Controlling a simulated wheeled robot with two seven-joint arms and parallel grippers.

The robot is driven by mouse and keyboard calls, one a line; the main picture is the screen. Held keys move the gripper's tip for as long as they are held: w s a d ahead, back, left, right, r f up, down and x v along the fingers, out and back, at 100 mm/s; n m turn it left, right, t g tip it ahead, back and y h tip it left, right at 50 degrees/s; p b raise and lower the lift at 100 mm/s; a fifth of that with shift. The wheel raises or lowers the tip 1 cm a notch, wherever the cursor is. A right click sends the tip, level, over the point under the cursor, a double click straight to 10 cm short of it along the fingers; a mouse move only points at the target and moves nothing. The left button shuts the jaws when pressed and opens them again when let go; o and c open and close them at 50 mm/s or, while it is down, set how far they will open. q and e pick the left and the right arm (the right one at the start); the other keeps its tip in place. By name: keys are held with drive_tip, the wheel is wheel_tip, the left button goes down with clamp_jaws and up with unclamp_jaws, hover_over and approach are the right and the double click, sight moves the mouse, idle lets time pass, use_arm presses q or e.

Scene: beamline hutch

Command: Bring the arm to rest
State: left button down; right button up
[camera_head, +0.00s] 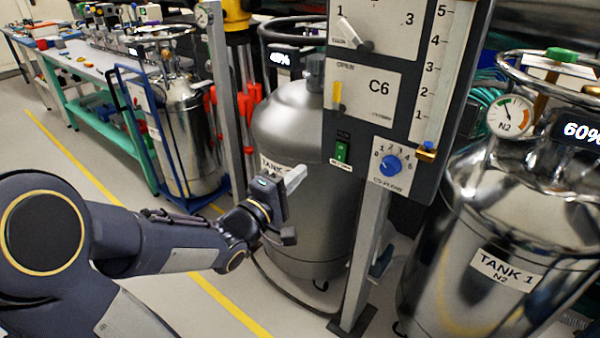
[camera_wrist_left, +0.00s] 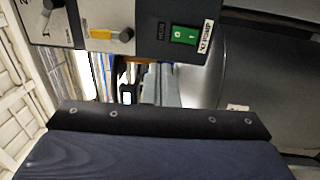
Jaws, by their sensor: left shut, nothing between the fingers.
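My left arm (camera_head: 150,243) comes in from the left and reaches toward the middle of the head view. My left gripper (camera_head: 296,178) is shut and empty, in front of a grey tank and left of the panel's post. It looks apart from the control panel (camera_head: 408,170), though the depth gap is hard to judge. In the left wrist view the panel (camera_wrist_left: 150,18) shows at the top, with a green switch (camera_wrist_left: 184,36) and a yellow lever (camera_wrist_left: 101,33). A dark part of my own wrist fills the bottom there, and the fingertips are hidden. My right gripper is not in view.
The panel stands on a grey post (camera_head: 366,250) with a foot plate. A shiny tank labelled TANK 1 (camera_head: 495,270) is at right; the grey tank (camera_head: 290,130) is behind my gripper. A blue cart (camera_head: 210,195) holds another tank. Grey floor with a yellow line (camera_head: 80,160) lies left.

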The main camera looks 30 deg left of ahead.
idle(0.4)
